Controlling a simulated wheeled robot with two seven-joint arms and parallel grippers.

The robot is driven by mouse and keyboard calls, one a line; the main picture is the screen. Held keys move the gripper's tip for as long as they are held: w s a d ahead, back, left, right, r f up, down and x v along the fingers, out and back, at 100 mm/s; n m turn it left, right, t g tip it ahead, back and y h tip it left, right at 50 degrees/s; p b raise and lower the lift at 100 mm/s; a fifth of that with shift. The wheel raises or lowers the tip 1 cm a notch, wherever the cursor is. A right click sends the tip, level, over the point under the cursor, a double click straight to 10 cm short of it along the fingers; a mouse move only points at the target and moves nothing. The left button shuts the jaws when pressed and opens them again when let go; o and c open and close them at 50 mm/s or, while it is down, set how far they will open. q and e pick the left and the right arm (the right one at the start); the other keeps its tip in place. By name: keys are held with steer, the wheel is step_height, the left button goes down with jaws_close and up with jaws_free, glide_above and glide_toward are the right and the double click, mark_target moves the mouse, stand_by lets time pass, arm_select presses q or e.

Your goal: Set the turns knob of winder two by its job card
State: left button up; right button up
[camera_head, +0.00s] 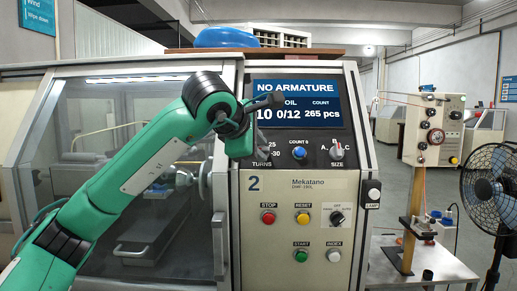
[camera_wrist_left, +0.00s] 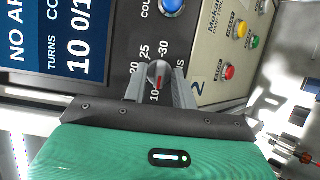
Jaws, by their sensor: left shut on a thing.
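Winder two (camera_head: 285,215), a beige machine marked 2, stands ahead. Its display (camera_head: 298,103) reads NO ARMATURE, turns 10, coil 0/12, count 265 pcs. The turns knob (camera_wrist_left: 158,72) is small, round and grey, with a red pointer mark towards the 10 on its scale; 20, 25 and 30 also show. My left gripper (camera_wrist_left: 160,84) is shut on this knob, one finger on each side. In the head view my left gripper (camera_head: 240,143) covers the knob and part of its scale. I see no job card that I can make out. My right gripper is out of view.
Right of the turns knob are the blue count button (camera_head: 299,152) and the size knob (camera_head: 337,152). Below are the red stop (camera_head: 268,217), yellow reset (camera_head: 303,217) and green start (camera_head: 301,255) buttons. A side table (camera_head: 430,265) and a fan (camera_head: 490,190) stand right.

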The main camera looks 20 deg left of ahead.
arm_select(q)
steer(key=o, duration=0.6)
